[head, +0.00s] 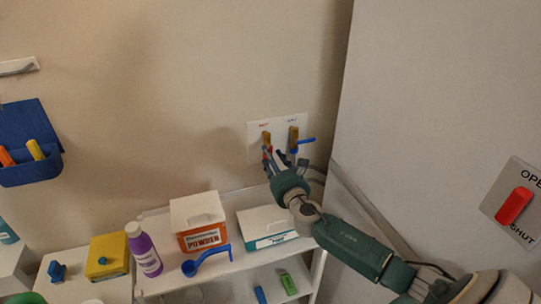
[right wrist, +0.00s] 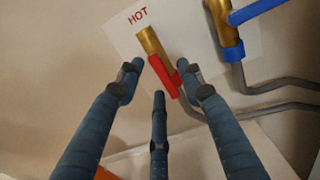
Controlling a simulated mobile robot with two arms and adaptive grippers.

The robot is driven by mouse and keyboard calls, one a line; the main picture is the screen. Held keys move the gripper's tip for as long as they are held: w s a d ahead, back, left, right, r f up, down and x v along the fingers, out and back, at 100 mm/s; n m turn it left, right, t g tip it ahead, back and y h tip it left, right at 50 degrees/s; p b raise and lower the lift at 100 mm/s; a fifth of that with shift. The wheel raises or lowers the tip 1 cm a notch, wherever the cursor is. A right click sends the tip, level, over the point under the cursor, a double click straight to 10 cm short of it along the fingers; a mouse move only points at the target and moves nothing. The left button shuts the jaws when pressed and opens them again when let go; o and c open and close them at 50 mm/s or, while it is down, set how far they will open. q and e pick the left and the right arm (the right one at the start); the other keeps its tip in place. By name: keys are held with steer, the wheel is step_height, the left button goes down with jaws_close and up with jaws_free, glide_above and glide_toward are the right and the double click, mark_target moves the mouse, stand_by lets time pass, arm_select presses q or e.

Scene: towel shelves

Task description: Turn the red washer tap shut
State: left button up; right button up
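The red tap handle (right wrist: 165,77) sits on a brass valve (right wrist: 152,42) under the word HOT on a white wall plate (head: 254,150). In the head view the red handle is mostly hidden by my right gripper (head: 269,158). In the right wrist view the fingers of my right gripper (right wrist: 160,72) are spread, with the red handle between them. The handle lies close to the right-hand finger, with a gap to the left-hand one; I cannot tell whether they touch. My left gripper is not in view.
A second brass tap with a blue handle (head: 306,140) is close on the right. Grey pipes (right wrist: 262,110) run below. A shelf (head: 155,283) beneath holds a powder box (head: 199,220), purple bottle (head: 145,254) and blue scoop (head: 205,260). A red OPEN/SHUT lever (head: 514,206) is far right.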

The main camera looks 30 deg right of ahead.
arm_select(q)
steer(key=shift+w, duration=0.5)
arm_select(e)
steer(key=shift+w+d, duration=0.1)
steer(key=shift+w, duration=0.2)
steer(key=shift+c, duration=0.5)
jaws_close()
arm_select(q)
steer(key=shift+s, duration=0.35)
